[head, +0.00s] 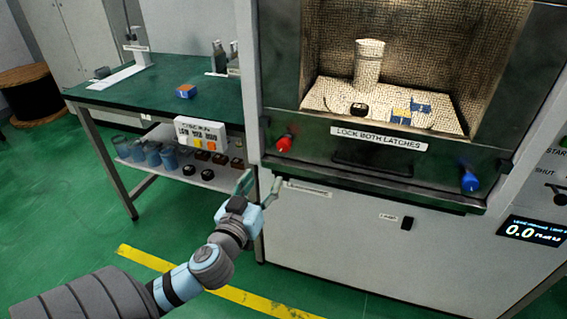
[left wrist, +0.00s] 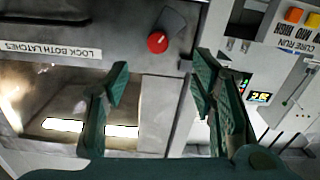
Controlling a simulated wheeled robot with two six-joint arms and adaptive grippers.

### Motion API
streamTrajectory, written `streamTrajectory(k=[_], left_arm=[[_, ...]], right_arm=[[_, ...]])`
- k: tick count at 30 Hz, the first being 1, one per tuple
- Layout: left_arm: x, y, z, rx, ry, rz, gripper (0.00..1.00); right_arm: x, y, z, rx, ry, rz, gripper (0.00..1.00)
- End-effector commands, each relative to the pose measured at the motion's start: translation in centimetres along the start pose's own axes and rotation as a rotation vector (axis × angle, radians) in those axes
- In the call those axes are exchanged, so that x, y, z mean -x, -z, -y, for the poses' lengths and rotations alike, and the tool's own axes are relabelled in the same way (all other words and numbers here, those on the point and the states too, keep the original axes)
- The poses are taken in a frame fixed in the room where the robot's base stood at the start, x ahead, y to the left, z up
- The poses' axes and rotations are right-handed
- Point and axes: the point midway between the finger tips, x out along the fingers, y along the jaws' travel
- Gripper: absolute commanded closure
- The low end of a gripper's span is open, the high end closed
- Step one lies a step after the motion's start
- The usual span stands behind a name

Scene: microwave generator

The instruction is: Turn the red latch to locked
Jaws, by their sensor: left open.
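The red latch (head: 284,143) is on the left of the dark strip below the microwave chamber window. In the left wrist view the red knob (left wrist: 157,42) shows beyond the fingertips, beside a dark grey lever piece. My left gripper (head: 259,186) is open and empty, just below and left of the red latch, apart from it. In the left wrist view the two green fingers (left wrist: 162,66) are spread, with the knob in line with the gap between them. A label (head: 379,137) reads "LOCK BOTH LATCHES". My right gripper is not in view.
A blue latch (head: 469,181) is at the strip's right end, and a dark handle bar (head: 372,163) lies between the latches. A green-topped bench (head: 150,103) with a control box (head: 201,134) and a lower shelf stands left. The air in front of the cabinet is clear.

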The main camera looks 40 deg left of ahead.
Motion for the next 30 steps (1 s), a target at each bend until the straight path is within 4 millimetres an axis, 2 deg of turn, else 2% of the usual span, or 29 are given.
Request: streamTrajectory(k=[2, 5, 12, 15, 18, 22, 29, 30], left_arm=[[-0.4, 0.9, -0.4, 0.017, -0.009, -0.023, 0.49], [-2.3, 1.1, -0.4, 0.019, -0.007, -0.025, 0.49], [-9.3, 1.1, -0.4, 0.02, -0.006, -0.021, 0.49], [-11.6, 1.2, -0.5, 0.02, -0.008, -0.02, 0.49], [-13.1, 1.2, -0.5, 0.019, -0.008, -0.018, 0.49], [-14.0, 1.2, -0.6, 0.018, -0.01, -0.018, 0.49], [-14.1, 1.2, -0.6, 0.017, -0.01, -0.017, 0.49], [-14.1, 1.2, -0.6, 0.017, -0.01, -0.017, 0.53]], right_arm=[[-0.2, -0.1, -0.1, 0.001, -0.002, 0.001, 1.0], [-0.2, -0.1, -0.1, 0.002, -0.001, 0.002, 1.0], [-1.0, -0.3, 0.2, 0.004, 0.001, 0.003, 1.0], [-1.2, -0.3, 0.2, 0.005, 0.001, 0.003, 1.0], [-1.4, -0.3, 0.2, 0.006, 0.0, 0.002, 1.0], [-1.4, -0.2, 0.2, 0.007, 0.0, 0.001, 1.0], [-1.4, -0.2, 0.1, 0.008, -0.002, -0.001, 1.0], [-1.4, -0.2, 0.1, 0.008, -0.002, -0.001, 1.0]])
